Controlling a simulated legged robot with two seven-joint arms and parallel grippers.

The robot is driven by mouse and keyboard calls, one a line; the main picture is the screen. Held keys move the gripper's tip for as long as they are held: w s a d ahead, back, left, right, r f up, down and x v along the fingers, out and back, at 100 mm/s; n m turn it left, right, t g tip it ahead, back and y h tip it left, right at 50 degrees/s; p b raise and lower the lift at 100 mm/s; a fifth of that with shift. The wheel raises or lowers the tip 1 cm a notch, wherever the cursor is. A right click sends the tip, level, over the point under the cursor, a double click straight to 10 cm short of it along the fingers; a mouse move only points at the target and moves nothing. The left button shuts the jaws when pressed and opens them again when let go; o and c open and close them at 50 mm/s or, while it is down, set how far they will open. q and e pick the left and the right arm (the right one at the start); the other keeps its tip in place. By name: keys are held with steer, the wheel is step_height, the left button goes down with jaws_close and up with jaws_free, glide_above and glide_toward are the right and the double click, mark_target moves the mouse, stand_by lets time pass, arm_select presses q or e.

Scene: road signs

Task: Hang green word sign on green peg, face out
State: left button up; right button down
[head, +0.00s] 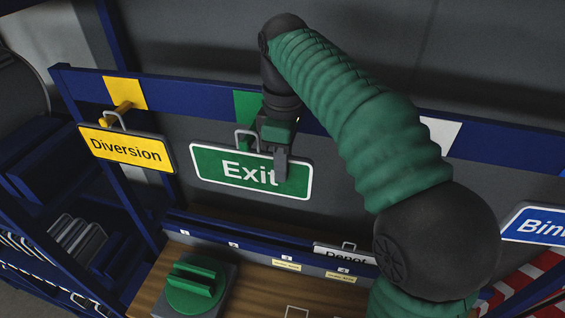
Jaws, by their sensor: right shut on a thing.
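The green Exit sign (230,168) with white letters faces out toward me, just below the green patch (246,108) on the blue rail. Its grey wire loop (241,134) stands up from its top edge, in front of the rail's lower side. My right gripper (281,163) is shut on the sign's upper edge, right of its middle, and covers the last letter in part. The green peg is mostly hidden behind the gripper and loop, so I cannot tell whether the loop is around it. My left gripper is not in view.
A yellow Diversion sign (125,148) hangs on a yellow peg (122,108) at the left. A blue sign (540,227) is at the right edge. A white sign (345,252) stands in a rack above the wooden bench (250,297), which carries a green fixture (195,286).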

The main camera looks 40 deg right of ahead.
steer(key=shift+d+f, duration=0.15)
steer(key=shift+f, duration=0.15)
steer(key=c, duration=1.3)
jaws_free()
steer(key=shift+s, duration=0.1)
steer(key=shift+r, duration=0.2)
step_height(320, 180, up, 12)
steer(key=shift+d+f+p, duration=0.1)
steer(key=shift+f+p, duration=0.1)
steer(key=shift+p, duration=0.55)
